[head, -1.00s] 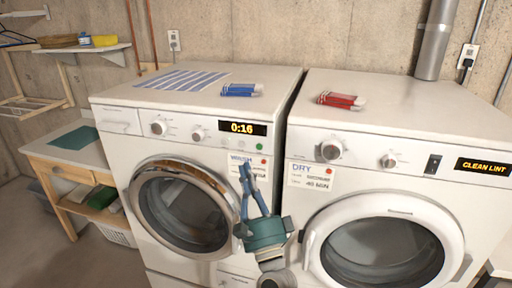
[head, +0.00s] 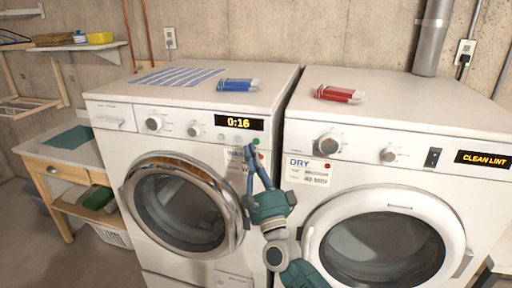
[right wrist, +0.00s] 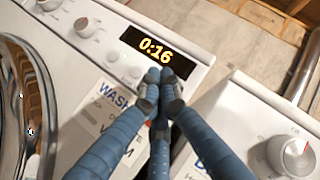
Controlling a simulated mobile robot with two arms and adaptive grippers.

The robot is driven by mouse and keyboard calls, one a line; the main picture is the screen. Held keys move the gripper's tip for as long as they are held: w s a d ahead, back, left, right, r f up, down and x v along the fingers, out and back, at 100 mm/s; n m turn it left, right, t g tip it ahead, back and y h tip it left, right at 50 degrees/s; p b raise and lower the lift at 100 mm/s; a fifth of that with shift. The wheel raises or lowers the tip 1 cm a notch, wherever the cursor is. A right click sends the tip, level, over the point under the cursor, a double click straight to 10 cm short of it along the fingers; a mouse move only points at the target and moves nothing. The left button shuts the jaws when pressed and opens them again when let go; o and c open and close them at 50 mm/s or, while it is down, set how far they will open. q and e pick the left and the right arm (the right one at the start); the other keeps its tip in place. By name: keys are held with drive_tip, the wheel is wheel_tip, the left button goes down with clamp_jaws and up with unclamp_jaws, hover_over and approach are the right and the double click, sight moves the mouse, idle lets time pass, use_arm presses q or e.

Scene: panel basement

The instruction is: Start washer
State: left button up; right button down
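The white washer (head: 110,150) stands on the left, its round chrome-rimmed door closed. Its black display (head: 239,122) reads 0:16 in yellow; the display also shows in the right wrist view (right wrist: 158,51). Two knobs, small pale buttons (head: 221,136) and a green spot (head: 256,141) lie on its panel. A WASH label is partly covered by my fingers. My right gripper (head: 255,150) is in front of the panel, just below the display's right end. In the right wrist view its fingertips (right wrist: 159,90) are together, with nothing visible between them. I cannot tell whether they touch the panel. My left gripper is not in view.
A white dryer (head: 460,205) with a CLEAN LINT display stands close on the right. A blue item (head: 237,85) and a striped cloth (head: 180,77) lie on the washer; a red item (head: 339,94) lies on the dryer. A wooden table (head: 50,168) is at left.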

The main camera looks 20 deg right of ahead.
sight(256, 142)
drive_tip(key=shift+w+d, duration=0.45)
drive_tip(key=shift+w, duration=0.25)
drive_tip(key=shift+b, duration=0.3)
idle(0.7)
drive_tip(key=shift+w+d+b, duration=0.25)
drive_tip(key=shift+w+b, duration=0.1)
